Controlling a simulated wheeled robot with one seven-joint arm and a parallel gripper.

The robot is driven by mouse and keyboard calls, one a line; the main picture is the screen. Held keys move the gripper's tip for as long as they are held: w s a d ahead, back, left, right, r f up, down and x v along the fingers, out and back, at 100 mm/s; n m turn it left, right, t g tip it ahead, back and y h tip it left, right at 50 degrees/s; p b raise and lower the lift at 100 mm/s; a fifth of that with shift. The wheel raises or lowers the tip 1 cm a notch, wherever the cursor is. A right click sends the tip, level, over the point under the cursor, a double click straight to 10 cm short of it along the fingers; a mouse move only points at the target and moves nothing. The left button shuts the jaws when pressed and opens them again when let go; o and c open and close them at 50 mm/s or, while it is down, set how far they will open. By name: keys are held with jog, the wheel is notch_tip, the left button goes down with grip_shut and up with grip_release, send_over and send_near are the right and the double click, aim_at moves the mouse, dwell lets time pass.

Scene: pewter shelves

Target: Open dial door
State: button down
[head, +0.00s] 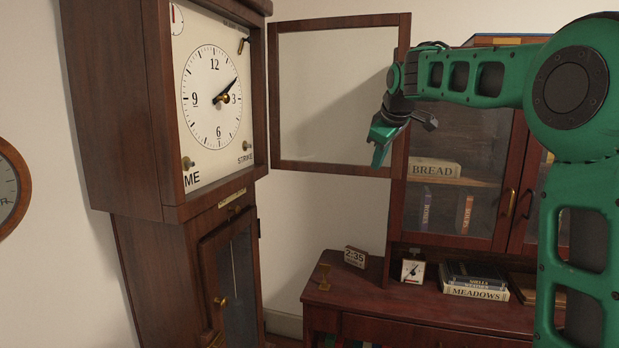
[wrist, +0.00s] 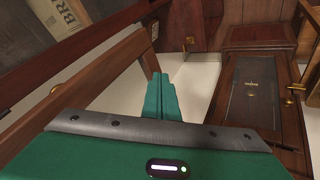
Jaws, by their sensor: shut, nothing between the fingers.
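The dial door (head: 340,95) is a wooden frame with a clear pane, swung wide open to the right of the tall clock's dial (head: 213,97). The dial is uncovered and faces out. My gripper (head: 378,150) is shut and empty, in front of the door's right-hand stile in the head view. In the wrist view my gripper's fingers (wrist: 160,95) are together, beside a wooden bar of the door frame (wrist: 120,70). I cannot tell whether they touch it.
The tall clock's lower case door (head: 235,280) is shut. A desk (head: 430,305) with a small clock, a flip calendar and books stands below my arm. A glazed bookcase (head: 455,170) stands at the right. A round wall clock (head: 8,195) hangs at the far left.

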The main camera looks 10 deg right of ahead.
jog(key=shift+w+d, duration=0.35)
dwell(0.3)
